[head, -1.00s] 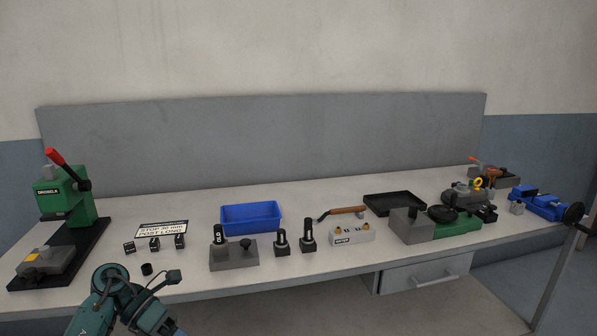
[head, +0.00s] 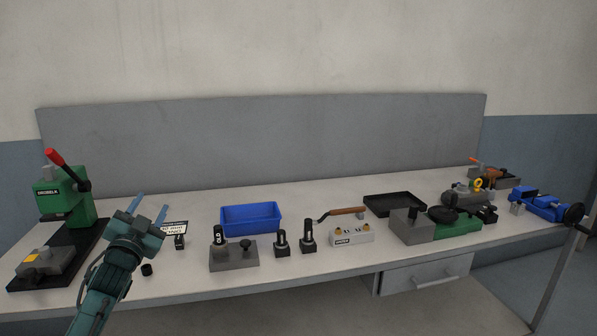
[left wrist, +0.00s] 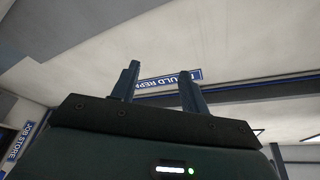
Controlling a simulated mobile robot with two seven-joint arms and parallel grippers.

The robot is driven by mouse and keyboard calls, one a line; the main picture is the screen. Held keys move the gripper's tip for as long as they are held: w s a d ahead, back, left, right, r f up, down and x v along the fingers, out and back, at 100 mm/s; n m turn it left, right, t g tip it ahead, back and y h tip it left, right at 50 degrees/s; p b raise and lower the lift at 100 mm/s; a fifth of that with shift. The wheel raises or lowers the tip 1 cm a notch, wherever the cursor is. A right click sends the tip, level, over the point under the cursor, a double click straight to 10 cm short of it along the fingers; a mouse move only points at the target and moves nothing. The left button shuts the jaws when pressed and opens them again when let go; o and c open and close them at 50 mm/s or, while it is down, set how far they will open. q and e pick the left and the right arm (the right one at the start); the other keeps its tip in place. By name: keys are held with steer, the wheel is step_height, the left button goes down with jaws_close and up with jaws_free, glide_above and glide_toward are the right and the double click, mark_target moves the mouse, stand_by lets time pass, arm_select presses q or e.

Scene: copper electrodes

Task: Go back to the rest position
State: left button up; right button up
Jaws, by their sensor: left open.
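My left gripper (head: 150,204) is raised over the left part of the workbench, fingers apart and pointing up and away in the head view. It is empty. It hides part of the white label card (head: 175,226) and small black blocks behind it. In the left wrist view the two fingers of the left gripper (left wrist: 158,75) stand apart with nothing between them, against a pale wall or ceiling and a blue sign (left wrist: 170,80). My right gripper is not in view.
A green press (head: 65,195) with a red handle stands left of my left arm. A small black cylinder (head: 147,270) is close to the arm's right. A blue bin (head: 251,217), a grey block with black posts (head: 234,257) and a blue vise (head: 543,207) are farther right.

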arm_select(q)
step_height(320, 180, down, 8)
steer(key=a+n+g+y, duration=0.2)
steer(key=n+g, duration=0.2)
steer(key=n, duration=0.1)
steer(key=s+d+f+m+g+h, duration=0.1)
steer(key=s+d+f+g+h, duration=0.1)
steer(key=s+d+f, duration=0.55)
steer(key=s+d+f+g+h, duration=0.1)
steer(key=s+d+f, duration=0.3)
steer(key=s+f, duration=0.35)
steer(key=s+d+f+g+h, duration=0.1)
steer(key=s+d+f, duration=0.3)
steer(key=s+f, duration=0.35)
steer(key=s+d+f+g, duration=0.1)
steer(key=s+d, duration=0.2)
steer(key=s, duration=0.5)
steer(key=s+d+f+g+h, duration=0.1)
steer(key=s+d, duration=0.1)
steer(key=s, duration=0.6)
steer(key=shift+s+d+g, duration=0.25)
steer(key=shift+d+g, duration=0.05)
steer(key=shift+d, duration=0.1)
steer(key=shift+f, duration=0.1)
